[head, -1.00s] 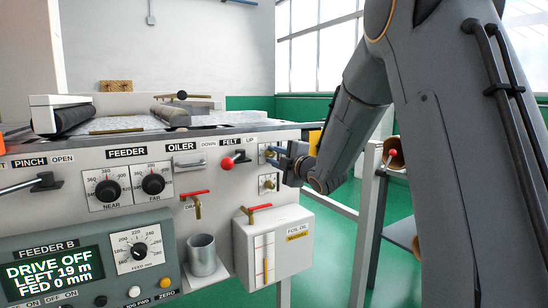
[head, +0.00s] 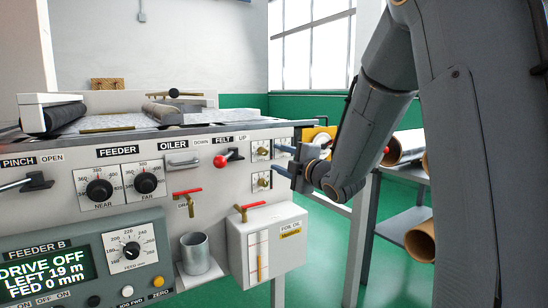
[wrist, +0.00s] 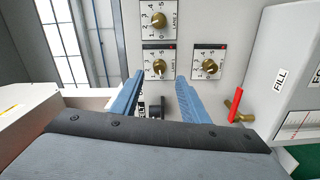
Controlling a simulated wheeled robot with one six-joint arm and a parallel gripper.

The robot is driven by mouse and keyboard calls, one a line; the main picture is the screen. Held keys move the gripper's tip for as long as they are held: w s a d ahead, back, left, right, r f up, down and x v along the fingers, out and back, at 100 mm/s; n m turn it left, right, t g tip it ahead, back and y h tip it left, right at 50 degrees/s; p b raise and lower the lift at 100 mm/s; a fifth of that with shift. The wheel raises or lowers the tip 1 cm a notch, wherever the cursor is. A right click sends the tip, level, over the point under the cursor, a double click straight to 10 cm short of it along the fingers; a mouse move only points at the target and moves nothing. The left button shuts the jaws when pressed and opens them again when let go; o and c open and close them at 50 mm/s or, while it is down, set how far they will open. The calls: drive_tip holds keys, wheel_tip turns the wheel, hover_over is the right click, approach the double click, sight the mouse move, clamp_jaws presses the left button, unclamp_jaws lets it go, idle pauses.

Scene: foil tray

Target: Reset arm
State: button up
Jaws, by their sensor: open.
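My gripper (head: 281,160) is open and empty, beside the right end of the machine's front panel (head: 215,140) in the head view. Its two blue fingers point at the panel near two small brass knobs, the upper knob (head: 262,150) and the lower knob (head: 263,182). In the wrist view my gripper (wrist: 160,78) has its fingers apart, with a brass knob on a scale plate (wrist: 159,66) seen between the tips. Another brass knob (wrist: 209,66) is to the right and one (wrist: 159,20) is above. I cannot tell the exact gap to the panel.
A white foil oil box (head: 268,240) with a red-handled tap (head: 250,208) sits below my gripper. A metal cup (head: 196,252) stands to its left. The red-knobbed felt lever (head: 221,161) juts out. A rack with rolls (head: 405,147) stands at the right.

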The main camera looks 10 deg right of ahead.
drive_tip(key=shift+s, duration=0.15)
drive_tip(key=s+a+f+m+g+h, duration=0.3)
drive_tip(key=s+f+m+g, duration=0.3)
drive_tip(key=s, duration=0.3)
drive_tip(key=s+a+f+m+g+h, duration=0.2)
drive_tip(key=s+a+f+m+g, duration=0.1)
drive_tip(key=s+f+m, duration=0.4)
drive_tip(key=s+a+f+m+g, duration=0.2)
drive_tip(key=s+a+f+g, duration=0.15)
drive_tip(key=s, duration=0.95)
drive_tip(key=s+a+f+m+g, duration=0.2)
drive_tip(key=s+g, duration=0.3)
drive_tip(key=s, duration=0.8)
drive_tip(key=d+r+m+p, duration=0.2)
drive_tip(key=d+r+p, duration=0.6)
drive_tip(key=p, duration=0.7)
drive_tip(key=shift+w+d+r+m+h, duration=0.2)
drive_tip(key=shift+d+m+h, duration=0.1)
drive_tip(key=shift+d+m, duration=0.1)
drive_tip(key=shift+f, duration=0.1)
